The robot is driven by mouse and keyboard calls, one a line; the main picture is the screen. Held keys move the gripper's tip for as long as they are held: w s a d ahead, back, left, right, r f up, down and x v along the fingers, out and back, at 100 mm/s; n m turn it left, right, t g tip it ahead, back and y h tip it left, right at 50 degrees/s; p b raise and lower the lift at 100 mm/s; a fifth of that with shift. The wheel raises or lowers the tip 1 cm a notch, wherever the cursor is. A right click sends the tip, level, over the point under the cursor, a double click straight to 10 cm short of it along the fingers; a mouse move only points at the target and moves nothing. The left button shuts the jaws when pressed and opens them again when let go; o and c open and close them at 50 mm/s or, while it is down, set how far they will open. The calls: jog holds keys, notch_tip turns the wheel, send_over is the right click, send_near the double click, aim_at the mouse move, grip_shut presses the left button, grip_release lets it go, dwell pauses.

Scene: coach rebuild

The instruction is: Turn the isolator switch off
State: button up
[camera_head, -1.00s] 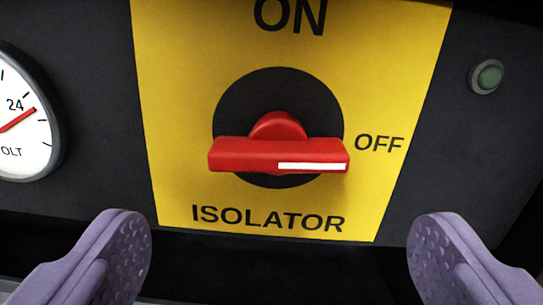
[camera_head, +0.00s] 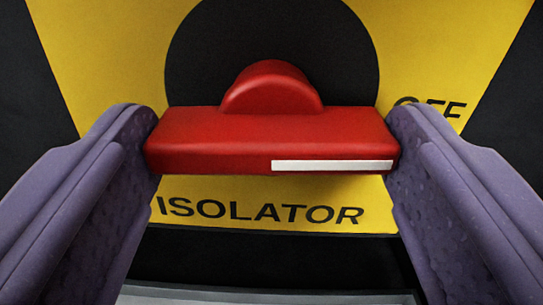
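The isolator switch has a red bar handle (camera_head: 225,138) with a rounded hub, set on a black round disc (camera_head: 210,55). The bar lies level, and its white mark is on the right half, on the side of the OFF lettering. The yellow plate (camera_head: 85,55) behind carries the words ISOLATOR and OFF; OFF is partly hidden by my right finger. My gripper (camera_head: 272,140) has its two purple fingers at the two ends of the bar, one on each side, and they appear to touch it.
The dark panel (camera_head: 25,100) shows beside the yellow plate. A dark recess (camera_head: 270,260) lies below the plate, with a pale edge (camera_head: 270,297) at the bottom.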

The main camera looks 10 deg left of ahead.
jog(key=shift+m, duration=0.5)
jog(key=o, duration=1)
jog(key=shift+c, duration=0.2)
jog(key=p+v, duration=0.1)
jog(key=v, duration=0.7)
jog(key=shift+p, duration=0.3)
